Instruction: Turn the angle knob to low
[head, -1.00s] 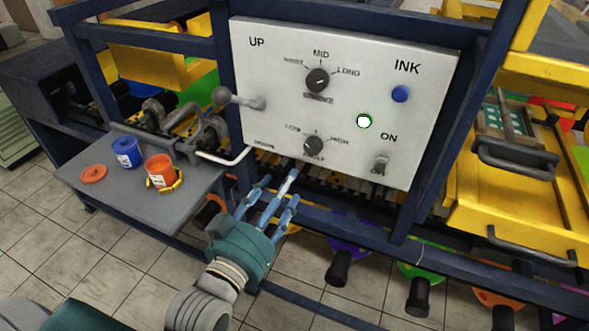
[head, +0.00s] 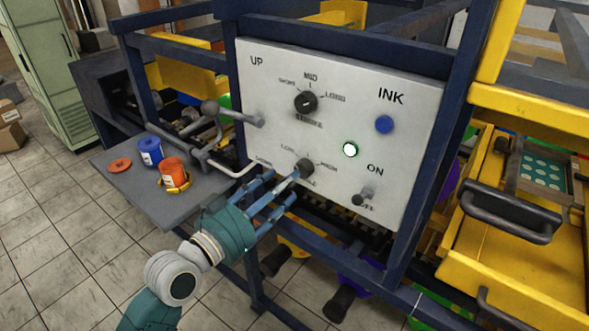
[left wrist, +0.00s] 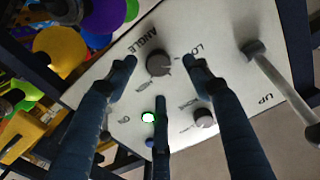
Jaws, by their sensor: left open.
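The dark round angle knob (head: 304,167) sits low on the white control panel (head: 340,70), between the low and high labels. It also shows in the left wrist view (left wrist: 159,62), beside the word ANGLE. My left gripper (head: 282,184) is open just below and left of the knob in the head view. In the left wrist view its fingers (left wrist: 160,75) spread around the knob's outline, with no clear contact. I cannot tell exactly where the knob's pointer is. My right gripper is not in view.
Blue (head: 151,151) and orange (head: 173,173) ink pots stand on a side shelf (head: 126,185).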

